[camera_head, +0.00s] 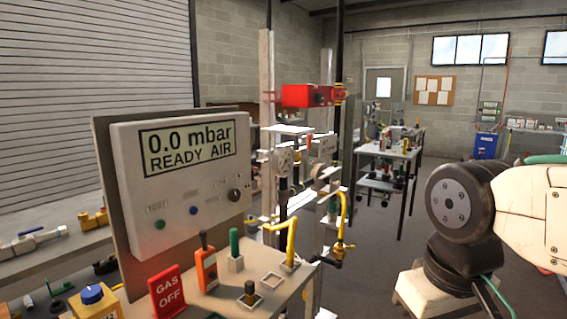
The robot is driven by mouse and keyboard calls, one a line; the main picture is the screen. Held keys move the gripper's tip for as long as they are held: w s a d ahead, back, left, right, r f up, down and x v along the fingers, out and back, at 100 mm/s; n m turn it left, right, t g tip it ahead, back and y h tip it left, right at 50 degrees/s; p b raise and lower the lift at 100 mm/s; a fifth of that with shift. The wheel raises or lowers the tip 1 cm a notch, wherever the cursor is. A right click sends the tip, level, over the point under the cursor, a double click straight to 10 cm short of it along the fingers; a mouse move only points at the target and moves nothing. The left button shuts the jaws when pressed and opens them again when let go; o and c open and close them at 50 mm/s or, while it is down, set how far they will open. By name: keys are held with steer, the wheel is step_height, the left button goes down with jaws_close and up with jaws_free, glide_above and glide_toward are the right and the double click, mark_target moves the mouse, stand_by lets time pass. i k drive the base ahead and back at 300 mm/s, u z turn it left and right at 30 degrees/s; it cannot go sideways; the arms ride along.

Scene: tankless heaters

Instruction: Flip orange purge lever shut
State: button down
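I cannot clearly make out an orange purge lever. A bent yellow-orange bar (292,240) stands upright at the right end of the near bench. A yellow pipe (345,222) with a valve fitting (338,252) at its foot is just right of it, on the pipework. Either bar or fitting may hide the lever; its position cannot be told. My arm shows at the right edge, with a dark round joint and a cream link, well apart from the bench. My gripper is outside the picture.
A control box (180,175) reads "0.0 mbar READY AIR". A red "GAS OFF" sign (167,292), an orange handheld device (206,268) and a green-handled tool (235,250) stand on the bench (222,298). A red box (305,96) sits on the pipe frame. Open floor lies right of the bench.

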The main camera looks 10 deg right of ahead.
mark_target(306, 158)
steer(key=z, duration=0.55)
steer(key=k, duration=0.65)
steer(key=z, duration=0.8)
steer(key=i, duration=1.05)
steer(key=u, duration=0.85)
steer(key=i, duration=0.5)
steer(key=u, duration=0.65)
